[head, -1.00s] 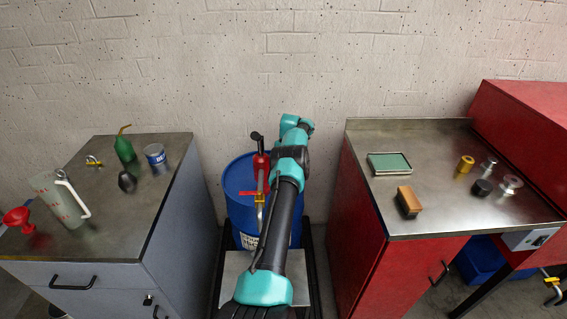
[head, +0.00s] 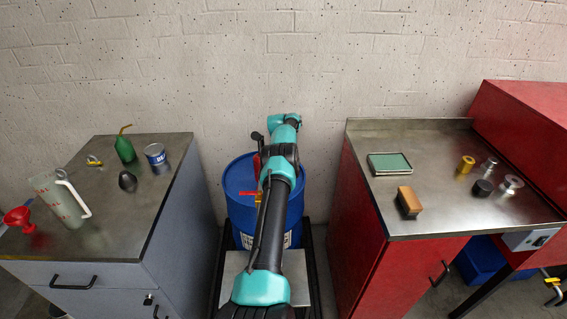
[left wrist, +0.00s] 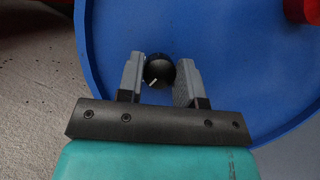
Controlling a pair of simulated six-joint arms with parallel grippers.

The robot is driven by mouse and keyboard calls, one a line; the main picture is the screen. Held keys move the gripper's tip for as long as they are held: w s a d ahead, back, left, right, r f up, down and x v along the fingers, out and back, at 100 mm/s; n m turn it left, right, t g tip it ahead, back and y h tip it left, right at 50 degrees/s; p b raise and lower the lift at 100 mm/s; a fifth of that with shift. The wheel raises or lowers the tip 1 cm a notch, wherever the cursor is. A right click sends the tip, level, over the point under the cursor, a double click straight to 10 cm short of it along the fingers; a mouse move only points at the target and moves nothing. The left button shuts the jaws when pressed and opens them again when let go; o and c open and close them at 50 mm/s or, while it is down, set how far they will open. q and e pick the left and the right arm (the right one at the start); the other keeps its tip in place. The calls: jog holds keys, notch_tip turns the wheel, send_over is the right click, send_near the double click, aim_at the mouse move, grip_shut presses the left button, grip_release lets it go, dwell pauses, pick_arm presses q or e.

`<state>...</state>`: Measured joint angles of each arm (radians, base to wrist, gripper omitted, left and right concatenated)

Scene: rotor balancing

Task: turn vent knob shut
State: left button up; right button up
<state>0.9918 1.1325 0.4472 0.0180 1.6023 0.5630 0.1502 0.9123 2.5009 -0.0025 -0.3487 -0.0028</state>
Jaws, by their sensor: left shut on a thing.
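The blue drum (head: 238,180) stands between the two cabinets, its top partly covered by my left arm. In the left wrist view, the vent knob (left wrist: 159,72), a small round black knob with a pale pointer line, sits on the drum's blue lid (left wrist: 235,50). My left gripper (left wrist: 160,64) has a grey finger on each side of the knob and is shut on it. The pointer line slants toward the lower left. In the head view the knob and fingertips are hidden by my arm. My right gripper is in neither view.
A red pump (head: 257,165) with a black top rises from the drum beside my arm. The grey cabinet (head: 175,215) on the left and the red cabinet (head: 360,215) on the right flank the drum. A brick wall (head: 280,60) is behind.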

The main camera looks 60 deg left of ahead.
pick_arm(q)
jog(key=shift+n, duration=0.4)
jog(key=o, duration=0.9)
